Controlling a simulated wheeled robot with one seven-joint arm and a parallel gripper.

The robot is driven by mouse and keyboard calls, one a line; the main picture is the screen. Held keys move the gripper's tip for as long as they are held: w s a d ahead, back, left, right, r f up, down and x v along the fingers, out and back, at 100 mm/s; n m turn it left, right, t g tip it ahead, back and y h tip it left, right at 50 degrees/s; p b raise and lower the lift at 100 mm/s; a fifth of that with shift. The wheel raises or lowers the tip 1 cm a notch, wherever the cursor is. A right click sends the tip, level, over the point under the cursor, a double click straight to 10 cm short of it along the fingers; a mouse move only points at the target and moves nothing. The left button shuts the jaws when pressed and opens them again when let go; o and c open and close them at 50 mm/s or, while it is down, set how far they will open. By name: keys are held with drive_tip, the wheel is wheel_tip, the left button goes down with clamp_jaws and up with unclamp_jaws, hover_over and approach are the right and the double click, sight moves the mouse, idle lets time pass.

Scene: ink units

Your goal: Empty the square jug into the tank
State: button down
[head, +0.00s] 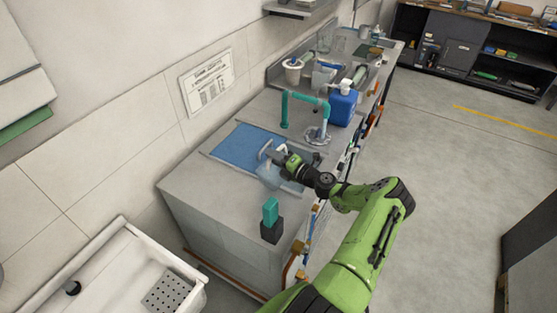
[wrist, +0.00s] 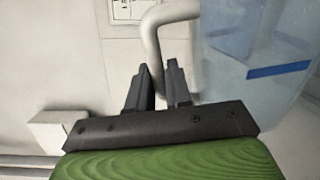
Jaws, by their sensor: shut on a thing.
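A clear, square-sided jug (wrist: 262,60) with a pale handle (wrist: 158,45) and a blue band fills the right of the wrist view. In the head view the jug (head: 268,177) is a pale translucent shape over the grey bench, by the blue mat. My gripper (wrist: 160,78) is shut on the handle, with one dark finger on each side of it. In the head view my gripper (head: 280,158) partly hides the jug. The jug looks roughly upright; whether its base touches the bench I cannot tell. I cannot tell which vessel is the tank.
The blue mat (head: 245,146) lies behind the jug. A teal tap (head: 303,97), a blue canister (head: 342,108) and several vessels stand farther along the bench. A teal block on a black block (head: 271,231) stands at the near edge. A white sink (head: 122,262) is lower left.

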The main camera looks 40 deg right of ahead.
sight(266, 175)
drive_tip(key=shift+a+f+n+b, duration=0.15)
drive_tip(key=shift+a+n+b, duration=0.15)
drive_tip(key=shift+b, duration=0.15)
drive_tip(key=shift+s+a+r+n+p, duration=0.15)
drive_tip(key=shift+a+r+n, duration=0.1)
drive_tip(key=shift+a+n, duration=0.25)
drive_tip(key=shift+s+a+r+n+p, duration=0.1)
drive_tip(key=shift+a+r+n+p, duration=0.1)
drive_tip(key=shift+a+n, duration=0.25)
drive_tip(key=n+b, duration=0.1)
drive_tip(key=a+f+n+b, duration=0.1)
drive_tip(key=n, duration=0.1)
drive_tip(key=a+n+b, duration=0.1)
drive_tip(key=shift+s+a+f+n+h, duration=0.1)
drive_tip(key=shift+a+f+n+h, duration=0.05)
drive_tip(key=shift+f+n+h, duration=0.15)
drive_tip(key=f+n+b, duration=0.2)
drive_tip(key=n+b, duration=0.1)
drive_tip(key=shift+a, duration=0.1)
drive_tip(key=f+n+b, duration=0.1)
drive_tip(key=n+b, duration=0.1)
drive_tip(key=b, duration=0.1)
drive_tip(key=shift+d+f+n+t, duration=0.25)
drive_tip(key=shift+d+f+t, duration=0.05)
drive_tip(key=shift+f, duration=0.1)
drive_tip(key=f+n+b, duration=0.1)
drive_tip(key=d+f+n+b, duration=0.1)
drive_tip(key=b, duration=0.1)
drive_tip(key=shift+d+n, duration=0.15)
drive_tip(key=shift+n, duration=0.15)
